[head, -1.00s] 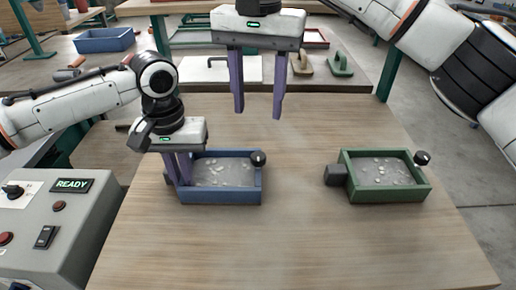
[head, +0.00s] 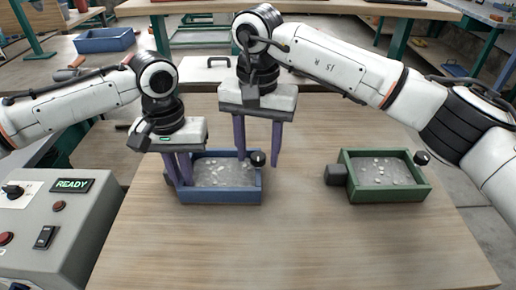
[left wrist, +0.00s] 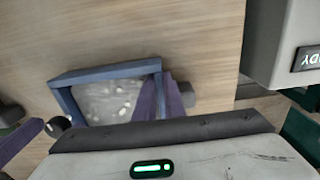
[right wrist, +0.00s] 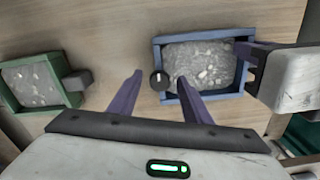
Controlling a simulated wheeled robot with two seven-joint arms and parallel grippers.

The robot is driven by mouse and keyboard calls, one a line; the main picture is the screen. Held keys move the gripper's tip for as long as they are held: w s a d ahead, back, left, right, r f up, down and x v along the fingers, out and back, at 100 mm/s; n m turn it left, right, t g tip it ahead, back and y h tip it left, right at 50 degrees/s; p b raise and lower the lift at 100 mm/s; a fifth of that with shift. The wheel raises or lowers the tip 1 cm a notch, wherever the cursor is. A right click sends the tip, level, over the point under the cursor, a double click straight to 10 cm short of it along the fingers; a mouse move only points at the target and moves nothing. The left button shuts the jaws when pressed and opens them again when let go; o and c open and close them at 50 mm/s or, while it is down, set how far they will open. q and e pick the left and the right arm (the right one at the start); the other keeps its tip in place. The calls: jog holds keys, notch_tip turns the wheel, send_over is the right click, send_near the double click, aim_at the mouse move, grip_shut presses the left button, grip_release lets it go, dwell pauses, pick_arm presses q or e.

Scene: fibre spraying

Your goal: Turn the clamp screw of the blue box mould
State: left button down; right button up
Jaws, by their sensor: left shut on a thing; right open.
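The blue box mould (head: 222,197) stands on the table with grey, speckled filling inside. Its clamp screw, a black round knob (head: 258,158), is on its right side. My left gripper (head: 186,184) is shut on the mould's left wall; this also shows in the left wrist view, where the blue rim (left wrist: 105,72) is seen. My right gripper (head: 257,160) points down over the knob, open. In the right wrist view the knob (right wrist: 159,80) lies between its two separated fingers, and neither finger visibly touches it.
A green box mould (head: 390,194) with a black knob (head: 421,158) and dark block (head: 336,174) stands to the right. A control box (head: 50,225) reading READY is at the left. The front of the table is clear.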

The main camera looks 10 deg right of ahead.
pick_arm(q)
jog(key=shift+r, duration=0.1)
pick_arm(e)
jog(key=c, duration=1)
jog(key=shift+c, duration=0.2)
